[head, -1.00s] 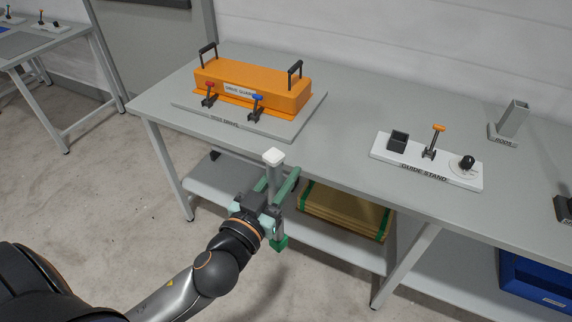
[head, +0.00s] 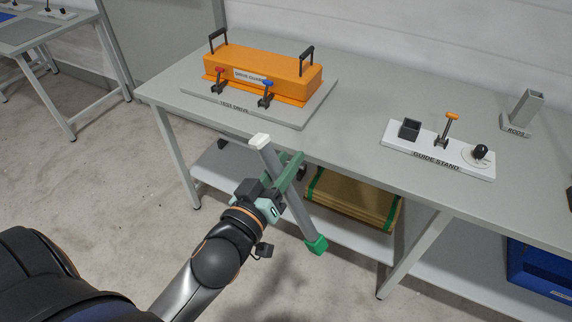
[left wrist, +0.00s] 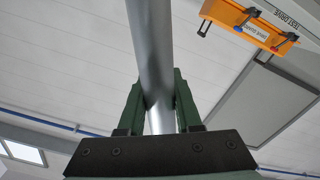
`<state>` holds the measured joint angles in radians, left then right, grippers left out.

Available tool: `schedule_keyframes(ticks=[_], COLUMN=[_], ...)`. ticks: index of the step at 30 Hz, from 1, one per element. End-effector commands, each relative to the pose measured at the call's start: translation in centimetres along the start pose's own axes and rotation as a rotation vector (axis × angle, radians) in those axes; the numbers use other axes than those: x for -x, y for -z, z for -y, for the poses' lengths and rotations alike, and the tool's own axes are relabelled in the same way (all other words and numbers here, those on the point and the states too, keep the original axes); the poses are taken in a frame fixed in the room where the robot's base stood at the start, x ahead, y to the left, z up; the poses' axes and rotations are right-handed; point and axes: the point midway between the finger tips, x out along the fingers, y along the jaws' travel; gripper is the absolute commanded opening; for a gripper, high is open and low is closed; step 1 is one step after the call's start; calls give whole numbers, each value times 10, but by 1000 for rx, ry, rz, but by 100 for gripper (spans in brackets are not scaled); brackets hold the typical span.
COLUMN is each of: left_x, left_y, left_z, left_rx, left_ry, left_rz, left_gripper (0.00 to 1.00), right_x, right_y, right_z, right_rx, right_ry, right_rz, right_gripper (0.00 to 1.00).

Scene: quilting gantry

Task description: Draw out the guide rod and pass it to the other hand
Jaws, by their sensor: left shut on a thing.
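The guide rod (head: 295,207) is a grey tube with a white cap at its upper end and a green block at its lower end. My left gripper (head: 287,172) has its green fingers shut around the rod's upper half. It holds the rod tilted in front of the bench's front edge, white cap up and to the left. In the left wrist view the rod (left wrist: 152,60) passes between both fingers (left wrist: 160,105). The guide stand (head: 440,157) is a white plate on the bench with a dark square socket, an orange-tipped lever and a black knob. My right gripper is not seen.
An orange drive guard (head: 262,75) with two black handles sits on the test drive plate (head: 300,117). A grey holder marked RODS (head: 524,112) stands at the right. Flat brown boards (head: 350,198) and a blue bin (head: 540,270) are below. The bench middle is clear.

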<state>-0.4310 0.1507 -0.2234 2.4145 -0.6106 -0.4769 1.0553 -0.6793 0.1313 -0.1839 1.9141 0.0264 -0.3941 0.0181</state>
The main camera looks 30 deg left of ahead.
Motion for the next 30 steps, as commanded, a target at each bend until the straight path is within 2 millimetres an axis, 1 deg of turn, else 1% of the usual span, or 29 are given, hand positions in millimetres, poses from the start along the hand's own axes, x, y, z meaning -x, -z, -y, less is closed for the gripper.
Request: schedule_keyframes(ticks=[3, 9, 11, 14, 18, 21, 24, 30], left_x=[0, 0, 0, 0, 0, 0, 0, 0], left_y=[1, 1, 1, 1, 3, 4, 4, 4], left_z=[0, -1, -1, 0, -3, -5, -5, -5], left_rx=[49, 48, 76, 212, 439, 532, 560, 563], left_ry=[-1, -2, -1, 4, -1, -8, -10, -11], left_rz=[-2, -1, -1, -2, -2, -2, -5, -5], left_gripper=[0, 0, 0, 0, 0, 0, 0, 0], right_x=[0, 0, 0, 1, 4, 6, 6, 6], right_y=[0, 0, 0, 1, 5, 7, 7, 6], right_z=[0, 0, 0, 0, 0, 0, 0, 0], right_rx=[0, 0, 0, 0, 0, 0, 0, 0], right_ry=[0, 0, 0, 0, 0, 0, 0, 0], right_rz=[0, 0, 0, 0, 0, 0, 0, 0], right_gripper=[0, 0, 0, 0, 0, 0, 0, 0])
